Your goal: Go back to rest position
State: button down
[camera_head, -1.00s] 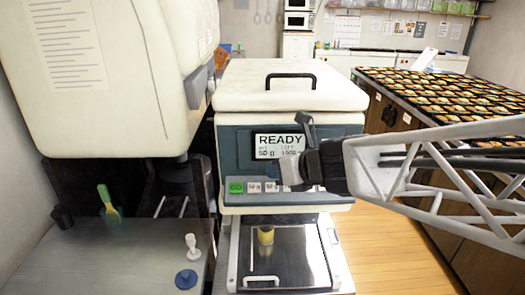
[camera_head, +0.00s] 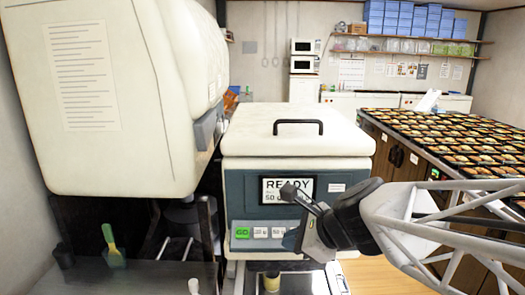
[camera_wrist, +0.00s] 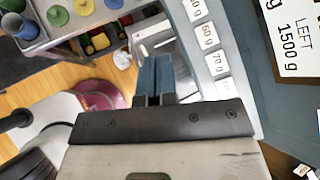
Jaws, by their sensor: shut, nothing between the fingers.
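My gripper (camera_head: 293,239) is in front of the button row on the white and blue-grey machine (camera_head: 300,143). Its fingers hide the right end of that row in the head view. In the wrist view the two blue fingers of my gripper (camera_wrist: 154,78) are together, with nothing between them. The machine's display (camera_head: 287,190) reads READY and 50 g, partly covered by my gripper. A green GO button (camera_head: 242,233) shows to the left of the fingers. Whether the fingers touch the panel cannot be told.
A large cream-coloured unit (camera_head: 95,110) hangs at the left. A metal counter (camera_head: 120,280) with a green-handled tool (camera_head: 113,252) lies below it. A table of filled bento trays (camera_head: 450,135) stands at the right. A small yellow item (camera_head: 271,281) is under the machine.

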jog(key=s+d+f+n+g+h, duration=0.3)
jog(key=s+d+n+h, duration=0.5)
jog(key=n, duration=1.1)
jog(key=s+d, duration=0.4)
jog(key=s, duration=0.1)
jog(key=shift+d+f+n, duration=0.15)
jog(key=shift+f+n, duration=0.15)
jog(key=shift+f, duration=0.1)
